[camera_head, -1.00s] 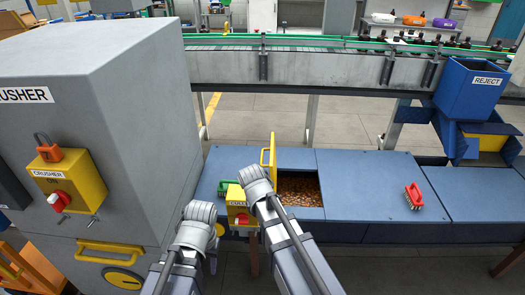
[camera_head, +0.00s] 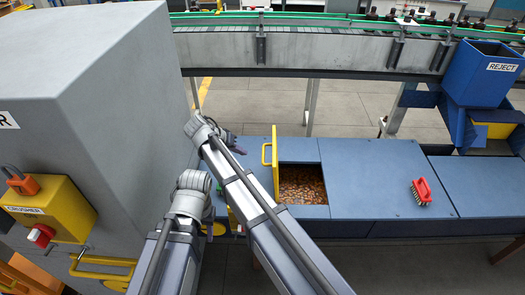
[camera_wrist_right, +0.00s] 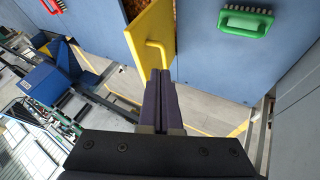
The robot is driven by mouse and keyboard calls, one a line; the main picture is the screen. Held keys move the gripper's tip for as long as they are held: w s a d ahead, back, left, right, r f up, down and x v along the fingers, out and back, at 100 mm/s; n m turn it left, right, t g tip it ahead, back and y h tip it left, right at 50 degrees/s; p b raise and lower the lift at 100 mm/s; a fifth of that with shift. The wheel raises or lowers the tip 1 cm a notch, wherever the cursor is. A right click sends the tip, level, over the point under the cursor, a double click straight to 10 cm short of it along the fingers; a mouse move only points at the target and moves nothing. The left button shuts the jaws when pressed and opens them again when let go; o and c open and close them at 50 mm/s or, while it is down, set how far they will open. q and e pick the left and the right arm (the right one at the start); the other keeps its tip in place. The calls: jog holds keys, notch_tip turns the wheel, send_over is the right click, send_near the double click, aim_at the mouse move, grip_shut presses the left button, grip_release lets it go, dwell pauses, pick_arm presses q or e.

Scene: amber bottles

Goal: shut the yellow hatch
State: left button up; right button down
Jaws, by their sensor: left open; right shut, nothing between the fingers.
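The yellow hatch (camera_head: 275,160) stands upright, seen nearly edge-on, at the left edge of an opening in the blue bench top. Its handle (camera_head: 266,155) is on its left face. The opening (camera_head: 303,185) shows brown-amber bits inside. My right gripper (camera_head: 239,150) is left of the hatch, its fingers shut and empty, apart from it in the head view. In the right wrist view the shut fingers (camera_wrist_right: 161,74) point toward the hatch (camera_wrist_right: 150,35) and its handle (camera_wrist_right: 157,52); contact cannot be told. My left gripper (camera_head: 209,213) is low at the near left, open, its fingers mostly hidden.
A red brush (camera_head: 422,191) lies on the bench at right. A green brush (camera_wrist_right: 246,20) lies left of the hatch, mostly hidden in the head view. The grey crusher (camera_head: 90,110) stands close at left. The blue reject bin (camera_head: 485,72) is at far right.

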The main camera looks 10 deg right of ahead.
jog(key=b, duration=0.8)
send_near(270, 164)
jog(key=x, duration=0.3)
jog(key=shift+w+d+p, duration=0.1)
jog(key=shift+d+p, duration=0.2)
jog(key=shift+d, duration=0.55)
